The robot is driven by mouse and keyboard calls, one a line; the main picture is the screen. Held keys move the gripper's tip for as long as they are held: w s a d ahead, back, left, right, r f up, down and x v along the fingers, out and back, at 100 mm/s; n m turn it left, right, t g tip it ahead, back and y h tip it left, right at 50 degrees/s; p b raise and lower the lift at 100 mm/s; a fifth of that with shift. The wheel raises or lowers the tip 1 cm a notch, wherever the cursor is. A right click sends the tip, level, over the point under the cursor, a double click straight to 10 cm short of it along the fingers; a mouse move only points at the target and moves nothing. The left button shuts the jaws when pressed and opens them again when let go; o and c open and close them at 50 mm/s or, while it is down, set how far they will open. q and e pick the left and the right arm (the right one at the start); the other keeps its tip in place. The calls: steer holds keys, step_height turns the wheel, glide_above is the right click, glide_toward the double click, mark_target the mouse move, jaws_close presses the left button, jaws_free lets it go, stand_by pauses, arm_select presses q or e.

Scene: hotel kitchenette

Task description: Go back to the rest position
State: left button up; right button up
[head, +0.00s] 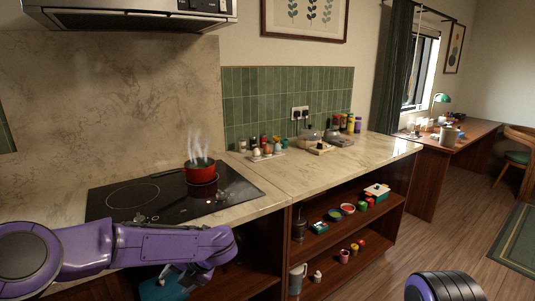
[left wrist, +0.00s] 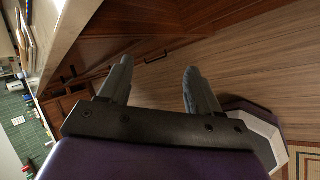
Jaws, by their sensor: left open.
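My left arm comes in from the left in the head view, low in front of the counter. Its gripper (head: 188,280) hangs near the counter's front edge, by the open shelves. In the left wrist view the left gripper (left wrist: 155,78) has its two grey fingers apart, with nothing between them. Wooden floor and cabinet fronts show beyond the fingers. A dark rounded part of my own body shows at the bottom right of the head view. My right gripper is not visible.
A red pot (head: 201,172) steams on the black cooktop (head: 240,190). The marble counter (head: 330,167) carries jars and small appliances at the back. Shelves (head: 345,222) below hold bowls and cups. A teal object (head: 160,288) is partly hidden by my left gripper. Floor (head: 440,240) is open at the right.

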arm_select(q)
steer(key=s+a+f+m+t, duration=0.2)
steer(key=s+f+m, duration=0.4)
steer(key=f+m, duration=0.25)
steer(key=s+a+f+m+t, duration=0.25)
steer(key=s+f+m, duration=0.35)
steer(key=f, duration=0.4)
steer(key=s+a+f+m+g+h, duration=0.1)
steer(key=s+f+m+h, duration=0.1)
steer(key=s+m, duration=0.5)
steer(key=s+a+f+m+g+h, duration=0.1)
steer(key=s+f+m, duration=0.4)
steer(key=s, duration=1.2)
steer(key=shift+a+f+m+g+h, duration=0.2)
steer(key=shift+m+g+h, duration=0.35)
steer(key=shift+m+h, duration=0.4)
